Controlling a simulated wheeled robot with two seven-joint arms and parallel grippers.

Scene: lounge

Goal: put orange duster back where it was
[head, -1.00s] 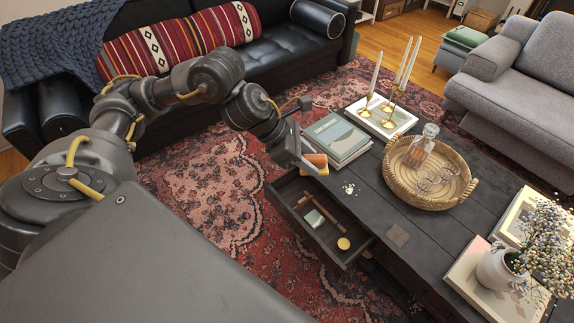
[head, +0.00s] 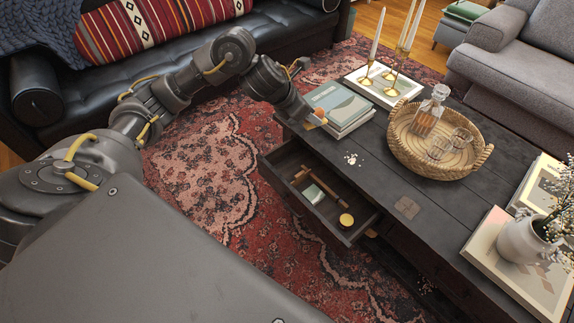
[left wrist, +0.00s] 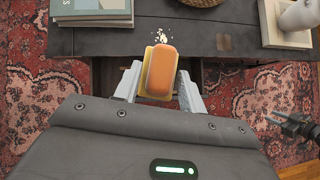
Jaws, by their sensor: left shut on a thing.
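The orange duster (left wrist: 158,70), with a yellow edge, sits between the fingers of my left gripper (left wrist: 158,82) in the left wrist view. In the head view my left gripper (head: 316,119) is shut on the duster (head: 320,114), which is mostly hidden, beside the stacked books and above the near edge of the dark coffee table (head: 384,178). The open drawer (head: 274,172) lies below and nearer. It holds brown sticks (head: 335,189), a pale green pad (head: 313,194) and a yellow round tin (head: 346,220).
White crumbs (head: 352,159) lie on the tabletop. Stacked books (head: 340,103), a candlestick tray (head: 400,92), a woven basket (head: 400,148) with a decanter (head: 429,112) and glasses, and a vase (head: 525,242) on books occupy the table. A dark mechanical part is at the left wrist view's right edge.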

